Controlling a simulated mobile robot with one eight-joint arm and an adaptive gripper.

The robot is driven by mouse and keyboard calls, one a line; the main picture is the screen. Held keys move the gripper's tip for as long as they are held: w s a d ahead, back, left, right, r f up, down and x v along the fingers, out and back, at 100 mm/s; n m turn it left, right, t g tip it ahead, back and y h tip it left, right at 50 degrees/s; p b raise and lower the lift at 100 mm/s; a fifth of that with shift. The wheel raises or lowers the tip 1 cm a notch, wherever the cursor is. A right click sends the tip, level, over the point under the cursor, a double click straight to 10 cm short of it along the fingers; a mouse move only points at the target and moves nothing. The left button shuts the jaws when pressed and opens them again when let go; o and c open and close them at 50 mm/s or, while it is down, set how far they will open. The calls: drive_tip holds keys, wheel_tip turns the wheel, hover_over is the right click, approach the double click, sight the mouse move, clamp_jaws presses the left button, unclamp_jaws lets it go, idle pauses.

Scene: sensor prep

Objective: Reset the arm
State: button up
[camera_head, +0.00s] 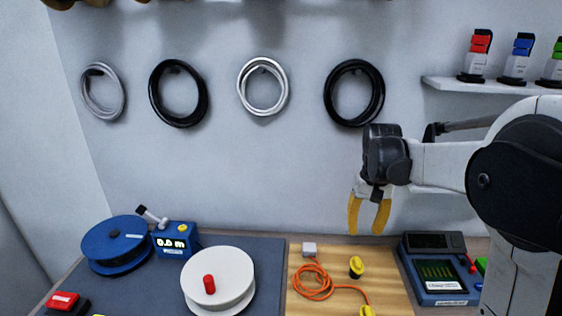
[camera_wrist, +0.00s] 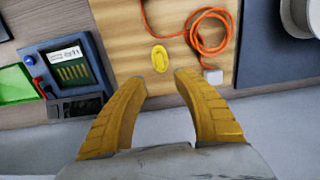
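My gripper (camera_head: 367,216) hangs from my arm in the head view, above the back edge of the wooden board and in front of the wall. Its yellow fingers point down. In the wrist view my gripper (camera_wrist: 161,88) shows its two fingers spread apart with nothing between them. A yellow knob-like piece (camera_wrist: 160,58) lies on the board beyond the fingertips, apart from them; in the head view this yellow piece (camera_head: 356,266) has a dark base.
An orange cable (camera_head: 316,280) with a white block (camera_head: 309,248) lies on the board. A blue device (camera_head: 439,268) stands right, a white spool (camera_head: 218,280), blue spool (camera_head: 117,246) and blue meter (camera_head: 174,240) left. Several coils, including a black one (camera_head: 354,93), hang on the wall. A shelf (camera_head: 455,87) is upper right.

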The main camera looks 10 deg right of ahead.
drive_tip(key=s+a+r+n+t, duration=0.2)
drive_tip(key=s+a+t, duration=0.5)
drive_tip(key=s+a, duration=0.8)
drive_tip(key=s+n, duration=0.1)
drive_tip(key=s, duration=0.2)
drive_tip(key=shift+a+r, duration=0.15)
drive_tip(key=shift+r, duration=0.1)
